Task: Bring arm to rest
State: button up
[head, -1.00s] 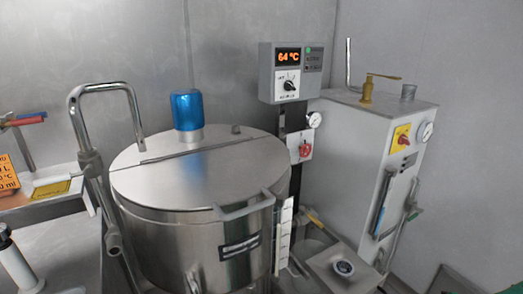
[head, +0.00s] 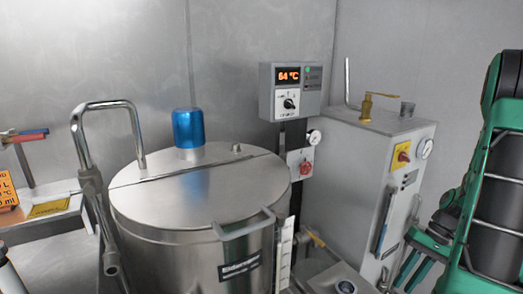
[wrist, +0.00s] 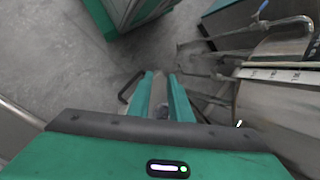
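My arm shows in teal and grey at the right edge of the head view, in front of the pale grey cabinet. My gripper (head: 415,272) is low at the lower right, beside that cabinet. In the wrist view my gripper (wrist: 160,76) points toward the grey floor, its two teal fingers a little apart. Nothing shows held between them. The gripper appears clear of the steel kettle (wrist: 275,105) at the right of that view.
The lidded steel kettle (head: 205,195) with a blue cap (head: 188,128) stands in the middle. A control box (head: 290,90) reads 64 °C. The grey cabinet (head: 350,155) carries a gauge and a handle. A bent steel pipe (head: 80,130) stands left. Open floor (wrist: 80,75) shows below.

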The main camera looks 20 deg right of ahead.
jog(key=s+a+r+h, duration=0.2)
jog(key=s+a+r, duration=0.3)
jog(key=a+r, duration=0.2)
jog(key=s+a+r+h, duration=0.3)
jog(key=s+a+r, duration=0.2)
jog(key=a+r, duration=0.2)
jog(key=shift+r+t, duration=0.3)
jog(key=shift+r, duration=0.7)
jog(key=shift+s, duration=0.1)
jog(key=shift+w+f+h, duration=0.25)
jog(key=shift+w+h, duration=0.05)
jog(key=shift+w, duration=0.3)
